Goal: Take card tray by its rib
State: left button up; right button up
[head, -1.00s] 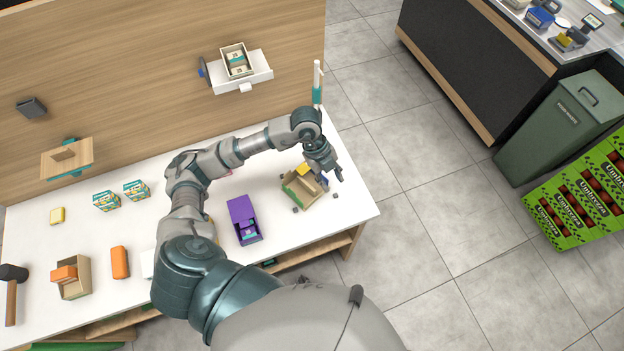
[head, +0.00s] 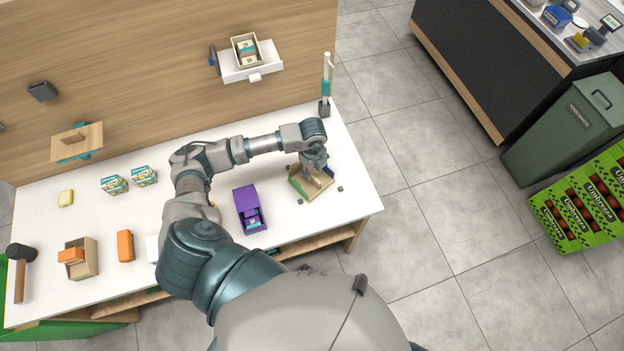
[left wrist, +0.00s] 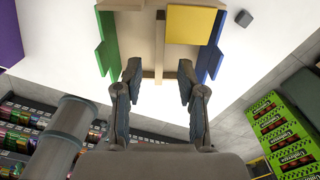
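The card tray (head: 323,192) is a light wooden box near the right end of the white counter, partly covered by my left gripper (head: 316,178). In the left wrist view the tray (left wrist: 133,33) shows green panels (left wrist: 106,42) at left, a yellow piece (left wrist: 190,24) and a blue panel (left wrist: 212,45) at right. A thin rib (left wrist: 160,45) runs down its middle. My left gripper (left wrist: 160,76) is open, with one finger on each side of the rib's line and gaps between. I cannot tell how deep the fingers reach. My right gripper is not in view.
A purple box (head: 246,200) stands left of the tray. Small dark blocks (head: 340,189) lie around the tray. An upright holder (head: 325,95) stands at the back right corner. The counter's right edge is close to the tray. An orange block (head: 125,246) lies further left.

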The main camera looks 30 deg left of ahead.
aim_at(312, 175)
pick_arm(q)
jog(key=f, duration=0.5)
jog(key=shift+a+p, duration=0.25)
jog(key=shift+p, duration=0.05)
jog(key=shift+r, duration=0.1)
grip_shut()
jog(key=shift+w+r, duration=0.1)
jog(key=shift+r, duration=0.5)
notch_tip(312, 175, up, 2)
jog(key=shift+r+b, duration=0.1)
jog(key=shift+b, duration=0.2)
jog(key=s+d, duration=0.2)
jog(key=s, duration=0.3)
jog(key=s+d+r+b, duration=0.1)
jog(key=s+d, duration=0.1)
jog(key=s, duration=0.3)
jog(key=s+d, duration=0.2)
jog(key=s, duration=0.3)
jog(key=shift+r+b, duration=0.3)
jog(key=shift+r, duration=0.05)
